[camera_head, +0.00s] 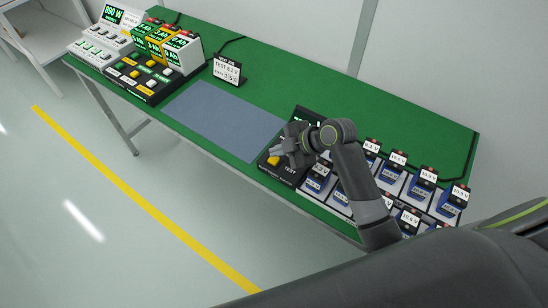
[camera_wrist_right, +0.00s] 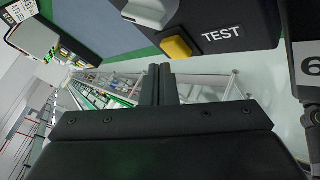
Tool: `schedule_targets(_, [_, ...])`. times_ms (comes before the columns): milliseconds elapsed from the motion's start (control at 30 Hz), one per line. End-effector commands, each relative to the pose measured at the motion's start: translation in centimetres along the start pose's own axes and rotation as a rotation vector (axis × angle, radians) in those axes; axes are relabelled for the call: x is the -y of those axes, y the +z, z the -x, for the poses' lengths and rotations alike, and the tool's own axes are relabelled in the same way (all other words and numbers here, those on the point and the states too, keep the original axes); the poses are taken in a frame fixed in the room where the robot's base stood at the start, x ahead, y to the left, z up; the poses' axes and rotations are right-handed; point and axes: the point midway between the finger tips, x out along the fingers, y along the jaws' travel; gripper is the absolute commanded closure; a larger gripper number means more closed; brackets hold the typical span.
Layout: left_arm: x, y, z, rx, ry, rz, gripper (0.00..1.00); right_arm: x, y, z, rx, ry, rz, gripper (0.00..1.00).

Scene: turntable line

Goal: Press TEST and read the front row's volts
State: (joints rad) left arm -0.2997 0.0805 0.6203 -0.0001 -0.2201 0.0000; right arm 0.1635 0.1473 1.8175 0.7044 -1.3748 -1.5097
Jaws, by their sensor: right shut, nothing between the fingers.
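The black tester box (camera_head: 287,176) with the white word TEST stands at the right of the blue-grey mat. Its yellow button (camera_head: 273,160) also shows in the right wrist view (camera_wrist_right: 177,47), beside the TEST lettering. My right gripper (camera_head: 279,152) is shut and empty close to the button; in the wrist view its fingers (camera_wrist_right: 158,84) appear just below the button, and I cannot tell whether they touch. Blue batteries with white volt labels stand in rows at the right. A front-row battery (camera_head: 317,183) is partly visible; my arm covers others. The small front-row digits are not reliably readable.
A label card (camera_head: 227,70) reading TEST stands behind the blue-grey mat (camera_head: 225,119), which is bare. Black button panels (camera_head: 141,77) and lit displays (camera_head: 115,15) fill the left end of the green table (camera_head: 345,100). A dark screen behind my wrist is mostly hidden.

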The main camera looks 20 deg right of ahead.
Motion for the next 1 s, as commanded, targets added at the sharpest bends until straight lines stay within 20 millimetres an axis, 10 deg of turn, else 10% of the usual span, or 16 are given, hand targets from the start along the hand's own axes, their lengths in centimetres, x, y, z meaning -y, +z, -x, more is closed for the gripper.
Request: schedule_targets(1000, [-0.11,0.17,-0.85,0.001,0.000,0.000,0.44,0.79,0.67,-0.93,-0.001,-0.004,-0.005,1.00])
